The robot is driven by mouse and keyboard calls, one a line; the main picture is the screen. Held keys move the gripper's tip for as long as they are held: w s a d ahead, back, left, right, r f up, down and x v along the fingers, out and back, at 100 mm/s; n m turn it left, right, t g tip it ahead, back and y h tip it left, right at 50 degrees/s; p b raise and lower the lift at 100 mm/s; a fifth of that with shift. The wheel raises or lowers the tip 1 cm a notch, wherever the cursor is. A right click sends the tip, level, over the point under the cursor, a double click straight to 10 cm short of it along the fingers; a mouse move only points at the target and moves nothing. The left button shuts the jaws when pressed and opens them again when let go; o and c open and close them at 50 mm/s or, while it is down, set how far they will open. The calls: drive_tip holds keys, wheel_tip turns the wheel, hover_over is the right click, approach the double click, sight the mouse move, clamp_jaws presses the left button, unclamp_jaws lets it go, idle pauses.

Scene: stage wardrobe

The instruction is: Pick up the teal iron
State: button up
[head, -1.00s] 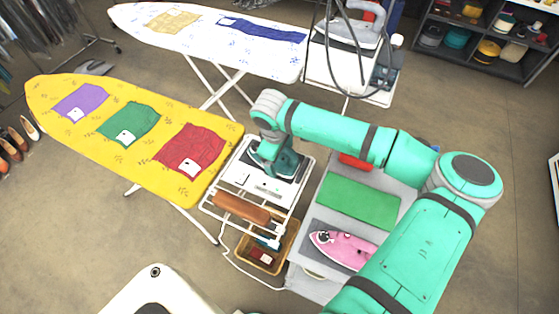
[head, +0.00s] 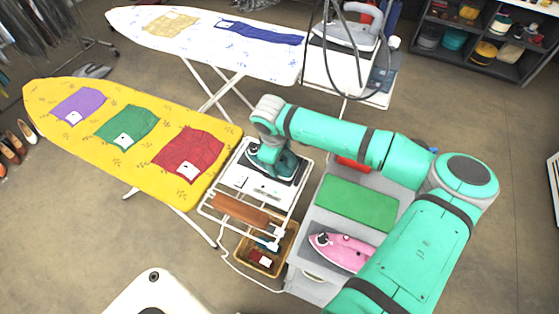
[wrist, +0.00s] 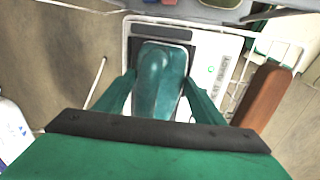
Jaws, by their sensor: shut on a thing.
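The teal iron (wrist: 158,82) lies between the two fingers of my gripper (wrist: 158,100) in the wrist view, which are shut on it from either side. It is over the dark pad of a white iron rest (wrist: 208,62). In the head view the iron (head: 285,164) shows at the end of my arm, partly hidden by my gripper (head: 268,158). I cannot tell whether it touches the pad.
A yellow ironing board (head: 70,145) with folded cloths stands to the left. A pink iron (head: 345,252) and green cloth (head: 357,203) lie on a grey surface at the right. A wooden roll (head: 240,210) and a basket (head: 283,262) are in front.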

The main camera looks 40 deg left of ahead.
wheel_tip(320, 180, up, 2)
drive_tip(key=shift+r, duration=0.25)
drive_tip(key=s+a+r, duration=0.2)
drive_tip(key=s+r, duration=0.3)
drive_tip(key=s, duration=0.1)
drive_tip(key=s+a+r, duration=0.3)
drive_tip(key=s+r, duration=0.2)
drive_tip(key=s, duration=0.1)
drive_tip(key=shift+s+a, duration=0.3)
drive_tip(key=shift+s, duration=0.1)
